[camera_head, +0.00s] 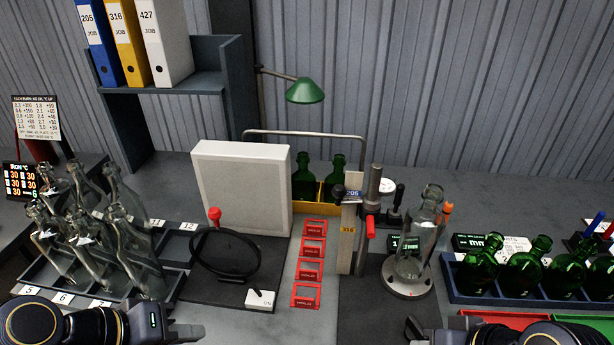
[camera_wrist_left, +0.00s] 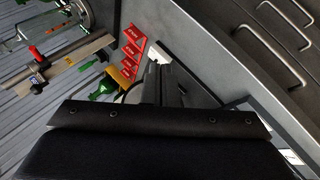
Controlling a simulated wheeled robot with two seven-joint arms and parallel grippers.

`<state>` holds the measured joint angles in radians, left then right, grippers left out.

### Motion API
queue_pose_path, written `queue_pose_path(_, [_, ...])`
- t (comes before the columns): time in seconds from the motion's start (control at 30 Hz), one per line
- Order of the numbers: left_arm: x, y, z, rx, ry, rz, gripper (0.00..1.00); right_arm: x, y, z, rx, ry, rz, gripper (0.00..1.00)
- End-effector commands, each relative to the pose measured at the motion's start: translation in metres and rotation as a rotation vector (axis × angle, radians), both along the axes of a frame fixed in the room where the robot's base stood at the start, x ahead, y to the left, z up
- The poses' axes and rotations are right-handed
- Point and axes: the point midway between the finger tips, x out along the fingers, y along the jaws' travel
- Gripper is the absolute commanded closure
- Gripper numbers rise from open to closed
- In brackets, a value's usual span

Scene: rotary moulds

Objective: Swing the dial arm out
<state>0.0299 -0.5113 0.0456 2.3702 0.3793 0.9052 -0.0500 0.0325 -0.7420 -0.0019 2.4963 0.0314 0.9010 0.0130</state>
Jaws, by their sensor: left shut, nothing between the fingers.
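The dial (camera_head: 387,186) is a small white disc beside a grey post (camera_head: 373,190), behind the turntable (camera_head: 408,286). How its arm is attached is too small to tell. A clear bottle (camera_head: 417,238) stands upright on the turntable. A tall upright plate with a red handle (camera_head: 370,227) stands just left of it; the red handle also shows in the left wrist view (camera_wrist_left: 35,52). My left gripper (camera_head: 190,333) is shut and empty at the bottom left, well away from the dial; its fingers show in the left wrist view (camera_wrist_left: 170,85). My right arm enters at bottom right, its fingers unclear.
Clear bottles (camera_head: 84,240) stand in a rack at left. Red frames (camera_head: 312,250) line a strip left of the upright plate. A white box (camera_head: 240,187), a black cable loop (camera_head: 224,262) and a white switch (camera_head: 260,299) stand nearby.

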Motion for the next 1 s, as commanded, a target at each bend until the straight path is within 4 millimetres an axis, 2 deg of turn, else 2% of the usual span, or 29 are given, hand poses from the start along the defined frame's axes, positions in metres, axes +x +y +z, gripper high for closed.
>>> queue_pose_path(0.37, [0.051, -0.058, 0.046, -0.326, 0.102, -0.023, 1.0, 0.0, 0.0, 0.005, 0.0, 0.0, 0.0, 1.0])
queue_pose_path(0.47, [0.071, -0.076, 0.06, -0.438, 0.139, -0.021, 1.0, 0.0, 0.0, 0.007, 0.0, 0.0, 0.0, 1.0])
queue_pose_path(0.7, [0.133, -0.12, 0.098, -0.766, 0.249, 0.022, 1.0, 0.0, 0.0, 0.012, 0.0, 0.0, 0.0, 1.0])
queue_pose_path(0.8, [0.151, -0.129, 0.107, -0.854, 0.277, 0.042, 1.0, 0.0, 0.0, 0.012, 0.0, 0.0, 0.0, 1.0])
queue_pose_path(1.0, [0.163, -0.143, 0.111, -0.903, 0.292, 0.056, 1.0, 0.0, 0.0, 0.015, 0.0, 0.0, 0.0, 1.0])
